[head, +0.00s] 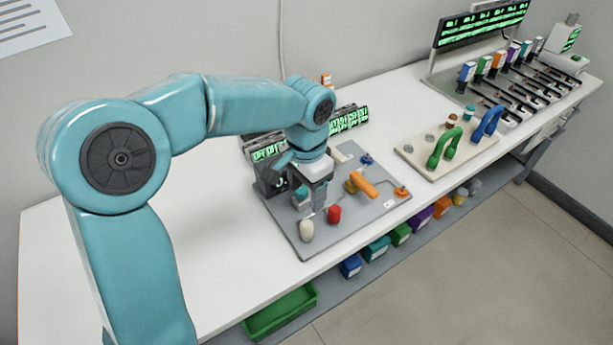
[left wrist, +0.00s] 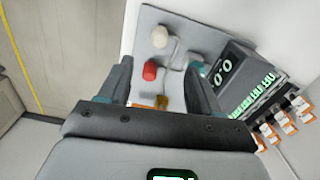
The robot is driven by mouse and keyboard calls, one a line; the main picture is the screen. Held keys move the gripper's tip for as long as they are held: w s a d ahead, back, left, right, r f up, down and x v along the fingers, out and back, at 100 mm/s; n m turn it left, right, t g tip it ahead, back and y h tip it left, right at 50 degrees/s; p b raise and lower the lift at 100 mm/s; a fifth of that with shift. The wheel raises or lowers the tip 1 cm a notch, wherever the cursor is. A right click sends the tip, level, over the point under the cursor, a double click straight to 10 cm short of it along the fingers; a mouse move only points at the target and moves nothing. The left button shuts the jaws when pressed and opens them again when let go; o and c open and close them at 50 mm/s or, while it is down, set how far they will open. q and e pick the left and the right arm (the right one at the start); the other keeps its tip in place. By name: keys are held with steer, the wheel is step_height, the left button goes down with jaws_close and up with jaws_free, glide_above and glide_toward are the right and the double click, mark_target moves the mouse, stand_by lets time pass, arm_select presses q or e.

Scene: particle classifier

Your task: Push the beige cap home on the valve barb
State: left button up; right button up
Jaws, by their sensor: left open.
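The beige cap (head: 307,230) stands at the front left corner of the grey board (head: 350,232). It also shows beyond my fingertips in the left wrist view (left wrist: 159,37). I cannot tell how far it sits on the valve barb, which is hidden. A red cap (head: 334,214) stands to its right; in the left wrist view it (left wrist: 150,70) lies between my fingers. My left gripper (head: 318,202) points down over the board, just behind the two caps. In the left wrist view its fingers (left wrist: 158,64) are apart, with nothing clearly held. My right gripper is out of view.
An orange handle (head: 363,185) stands to the right on the board. A dark display unit (head: 268,176) is close behind my gripper. A beige board with green and blue handles (head: 408,150) is further right. The white table (head: 222,225) is clear to the left.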

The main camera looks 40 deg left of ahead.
arm_select(q)
steer(key=shift+r, duration=1.7)
steer(key=shift+s, duration=0.1)
